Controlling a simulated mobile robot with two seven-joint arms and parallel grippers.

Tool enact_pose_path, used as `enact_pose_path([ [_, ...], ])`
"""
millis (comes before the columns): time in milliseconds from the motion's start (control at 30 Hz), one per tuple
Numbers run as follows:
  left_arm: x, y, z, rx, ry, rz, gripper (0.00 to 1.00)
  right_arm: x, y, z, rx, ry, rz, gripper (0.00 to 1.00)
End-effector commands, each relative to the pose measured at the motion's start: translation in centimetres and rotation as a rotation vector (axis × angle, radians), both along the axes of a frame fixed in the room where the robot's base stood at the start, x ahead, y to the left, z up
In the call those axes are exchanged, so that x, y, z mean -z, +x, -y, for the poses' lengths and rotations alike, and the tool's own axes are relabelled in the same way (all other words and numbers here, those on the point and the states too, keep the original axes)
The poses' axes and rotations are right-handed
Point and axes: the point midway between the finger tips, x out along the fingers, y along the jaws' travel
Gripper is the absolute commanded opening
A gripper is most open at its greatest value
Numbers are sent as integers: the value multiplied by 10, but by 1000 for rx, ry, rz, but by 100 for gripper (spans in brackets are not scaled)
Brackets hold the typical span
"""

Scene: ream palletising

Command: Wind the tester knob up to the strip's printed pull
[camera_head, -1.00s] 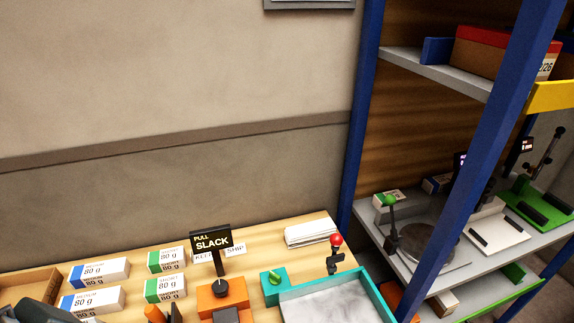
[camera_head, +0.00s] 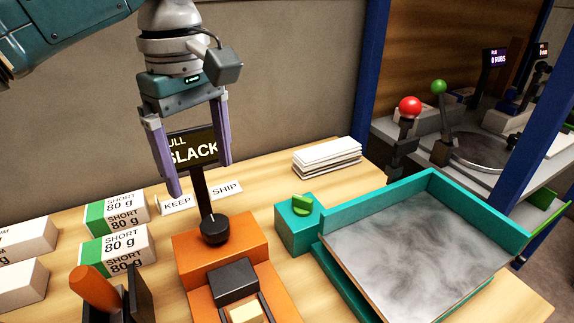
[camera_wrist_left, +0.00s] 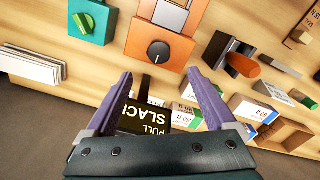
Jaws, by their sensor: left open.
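The orange tester (camera_head: 222,252) stands on the bench with a black knob (camera_head: 215,229) on its top. The knob also shows in the left wrist view (camera_wrist_left: 159,52), with a pale pointer mark. Behind it a black sign (camera_head: 192,150) on a dark post reads "PULL SLACK", its left edge partly hidden by a finger. My left gripper (camera_head: 202,180) is open and empty above and behind the knob, its purple fingers to either side of the sign in the picture. In the left wrist view the fingers (camera_wrist_left: 160,85) are spread, short of the knob. No strip can be made out clearly. My right gripper is not in view.
A teal box with a green knob (camera_head: 302,205) and a teal tray (camera_head: 425,195) stand to the right. White-and-green "SHORT" reams (camera_head: 118,245) and an orange-handled tool (camera_head: 95,288) are left. KEEP and SHIP cards (camera_head: 226,190) lie behind. Stacked paper (camera_head: 327,157) lies at the back.

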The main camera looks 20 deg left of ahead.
Motion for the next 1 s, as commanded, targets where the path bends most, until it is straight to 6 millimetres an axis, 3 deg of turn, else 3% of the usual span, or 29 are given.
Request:
enact_pose_path([
  [167,12,1,-3,-31,2,-6,89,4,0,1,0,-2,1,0],
  [600,89,1,-2,-26,1,-4,89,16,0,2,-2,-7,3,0],
  [1000,99,1,-2,-25,1,-2,89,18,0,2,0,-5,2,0],
])
